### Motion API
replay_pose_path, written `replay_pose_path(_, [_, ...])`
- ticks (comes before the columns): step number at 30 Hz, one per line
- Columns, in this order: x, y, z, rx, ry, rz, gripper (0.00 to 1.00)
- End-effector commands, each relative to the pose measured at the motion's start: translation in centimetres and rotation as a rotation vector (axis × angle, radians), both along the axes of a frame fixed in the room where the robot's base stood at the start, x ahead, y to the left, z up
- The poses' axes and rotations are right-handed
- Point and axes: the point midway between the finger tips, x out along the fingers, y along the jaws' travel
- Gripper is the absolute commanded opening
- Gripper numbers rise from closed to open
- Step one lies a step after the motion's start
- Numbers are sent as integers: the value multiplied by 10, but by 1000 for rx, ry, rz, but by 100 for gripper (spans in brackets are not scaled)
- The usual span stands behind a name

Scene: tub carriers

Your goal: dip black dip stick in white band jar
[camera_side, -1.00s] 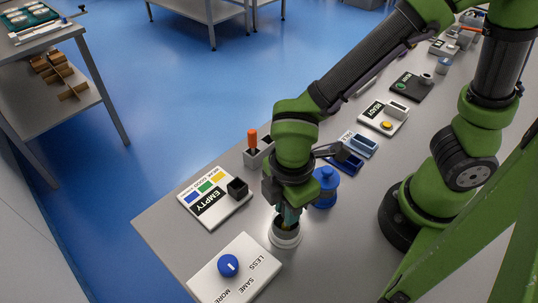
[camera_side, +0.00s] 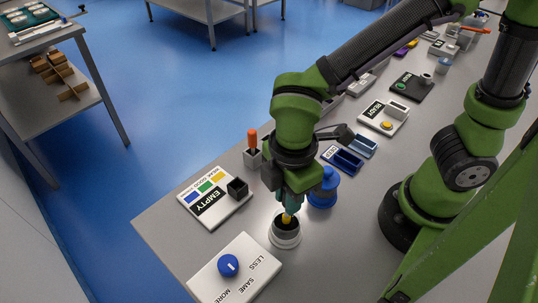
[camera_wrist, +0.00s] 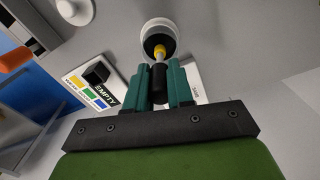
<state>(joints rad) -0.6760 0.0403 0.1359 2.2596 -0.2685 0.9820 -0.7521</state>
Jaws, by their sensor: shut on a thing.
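The white band jar (camera_side: 285,240) stands upright on the bench, open at the top with a dark inside. My gripper (camera_side: 289,207) is right above it, pointing down. It is shut on the black dip stick, whose black handle (camera_wrist: 158,78) shows between the green fingers (camera_wrist: 160,85) in the wrist view. A yellow part of the stick (camera_side: 286,218) shows below the fingers, at the jar's mouth. In the wrist view the jar (camera_wrist: 150,27) lies just beyond the stick. I cannot tell how far the stick's lower end is inside the jar.
A panel with a blue knob (camera_side: 228,265) lies in front of the jar. An EMPTY card (camera_side: 208,207) with a black block lies to the left. An orange-handled stick (camera_side: 252,138) stands behind. A blue jar (camera_side: 322,190) is close on the right, near blue trays (camera_side: 348,160).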

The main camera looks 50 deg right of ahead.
Motion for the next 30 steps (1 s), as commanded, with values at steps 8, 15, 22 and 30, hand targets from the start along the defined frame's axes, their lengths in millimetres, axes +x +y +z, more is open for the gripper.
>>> replay_pose_path(8, [0, 0, 18, 0, -2, 0, 0])
replay_pose_path(15, [0, 0, 32, 2, -1, 0, 0])
replay_pose_path(22, [0, 0, 46, 0, -2, 1, 0])
replay_pose_path(30, [0, 0, 53, 0, 0, 1, 0])
